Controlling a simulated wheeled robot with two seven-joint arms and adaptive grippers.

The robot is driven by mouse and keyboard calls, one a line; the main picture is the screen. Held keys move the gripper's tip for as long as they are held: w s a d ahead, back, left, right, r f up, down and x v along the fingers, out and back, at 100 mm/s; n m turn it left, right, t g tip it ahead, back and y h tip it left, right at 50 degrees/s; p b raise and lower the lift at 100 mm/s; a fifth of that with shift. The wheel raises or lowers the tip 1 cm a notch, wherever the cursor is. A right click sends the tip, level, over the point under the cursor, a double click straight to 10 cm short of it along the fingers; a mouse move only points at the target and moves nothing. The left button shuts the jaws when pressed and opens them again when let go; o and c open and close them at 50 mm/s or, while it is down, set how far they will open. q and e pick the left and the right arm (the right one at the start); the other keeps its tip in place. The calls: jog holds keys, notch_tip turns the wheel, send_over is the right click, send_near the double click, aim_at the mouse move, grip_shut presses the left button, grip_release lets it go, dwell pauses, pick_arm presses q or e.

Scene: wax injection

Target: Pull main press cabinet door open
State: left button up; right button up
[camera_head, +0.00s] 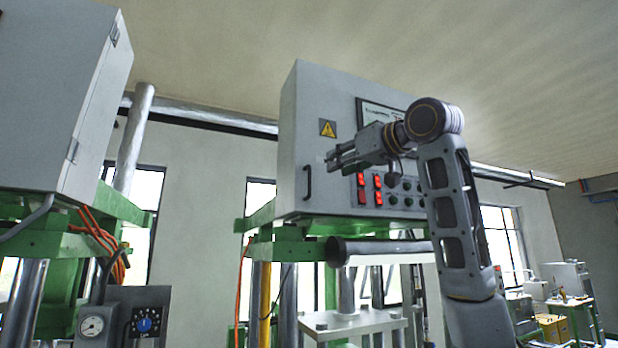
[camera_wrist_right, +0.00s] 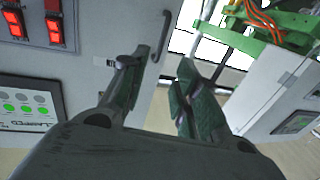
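The main press cabinet (camera_head: 312,110) is a light grey box with a yellow warning sign, a screen and red and green controls. Its door looks shut. A dark vertical bar handle (camera_head: 308,182) is at the lower left of the door front; it also shows at the top of the right wrist view (camera_wrist_right: 163,36). My right gripper (camera_head: 334,158) is in front of the door, above and to the right of the handle in the head view. Its fingers (camera_wrist_right: 157,68) are apart and empty, with the handle beyond their tips. My left gripper is not in view.
Another grey cabinet (camera_head: 50,90) on a green frame stands at the left, with orange cables (camera_head: 100,240) below it. The main cabinet rests on a green press frame (camera_head: 270,248). Open air lies between the two cabinets. Red lit switches (camera_wrist_right: 54,22) are near my right gripper.

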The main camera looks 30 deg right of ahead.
aim_at(309, 191)
jog(key=shift+w+a+p, duration=0.3)
jog(key=shift+w+p, duration=0.5)
jog(key=shift+w, duration=1.5)
jog(key=shift+w+a+p, duration=0.35)
jog(key=shift+w+p, duration=0.4)
jog(key=shift+w, duration=1.5)
jog(key=shift+w+a+p, duration=0.3)
jog(key=shift+w+p, duration=0.5)
jog(key=shift+w, duration=1.5)
jog(key=shift+c, duration=0.3)
grip_shut()
